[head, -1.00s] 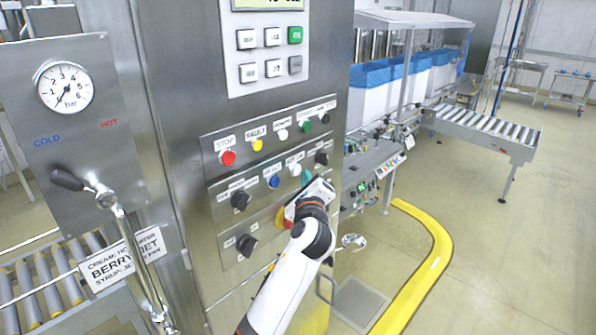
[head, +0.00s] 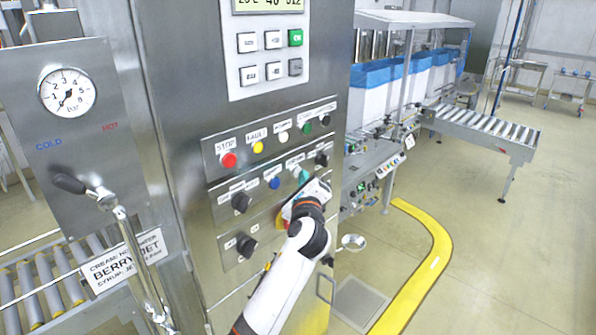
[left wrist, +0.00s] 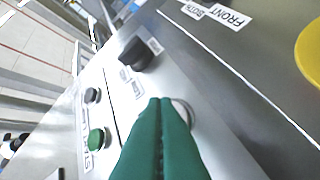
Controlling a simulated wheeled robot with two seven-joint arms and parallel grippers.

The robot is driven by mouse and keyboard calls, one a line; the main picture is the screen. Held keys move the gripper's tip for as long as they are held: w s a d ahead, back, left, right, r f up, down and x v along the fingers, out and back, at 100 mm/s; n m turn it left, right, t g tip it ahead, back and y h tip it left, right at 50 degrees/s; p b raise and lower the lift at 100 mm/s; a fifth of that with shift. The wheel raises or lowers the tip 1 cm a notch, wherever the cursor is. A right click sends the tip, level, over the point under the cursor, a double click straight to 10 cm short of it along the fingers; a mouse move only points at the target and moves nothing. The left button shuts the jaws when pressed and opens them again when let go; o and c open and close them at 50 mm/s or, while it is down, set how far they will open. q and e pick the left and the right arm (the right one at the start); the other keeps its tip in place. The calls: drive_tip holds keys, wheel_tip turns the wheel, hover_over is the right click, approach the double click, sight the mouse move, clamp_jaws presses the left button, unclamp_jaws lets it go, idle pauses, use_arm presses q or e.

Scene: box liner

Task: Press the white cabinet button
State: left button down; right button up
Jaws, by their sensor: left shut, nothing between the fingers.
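The left gripper (head: 303,175) is shut and empty, its teal-green fingertips at the middle row of the steel cabinet's control panel. In the left wrist view the shut green fingers (left wrist: 163,104) point at a pale, whitish round button (left wrist: 184,110). They cover much of it, and I cannot tell whether they touch it. In the head view this button is hidden by the gripper. Another white button (head: 283,137) shows in the top row, between a yellow and a green one. The right gripper is not in view.
A black knob (left wrist: 140,52) and a green button (left wrist: 97,139) are close to the fingers. A blue button (head: 274,183) sits left of the gripper. A yellow plate (left wrist: 312,52) lies beyond. A red button (head: 229,160) is at top left. Open floor lies right.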

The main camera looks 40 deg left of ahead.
use_arm(q)
drive_tip(key=shift+a+p, duration=0.3)
drive_tip(key=shift+a, duration=0.1)
idle(0.6)
drive_tip(key=shift+d, duration=0.8)
drive_tip(key=d, duration=0.5)
drive_tip(key=shift+s+p, duration=0.2)
drive_tip(key=shift+p, duration=0.1)
idle(0.8)
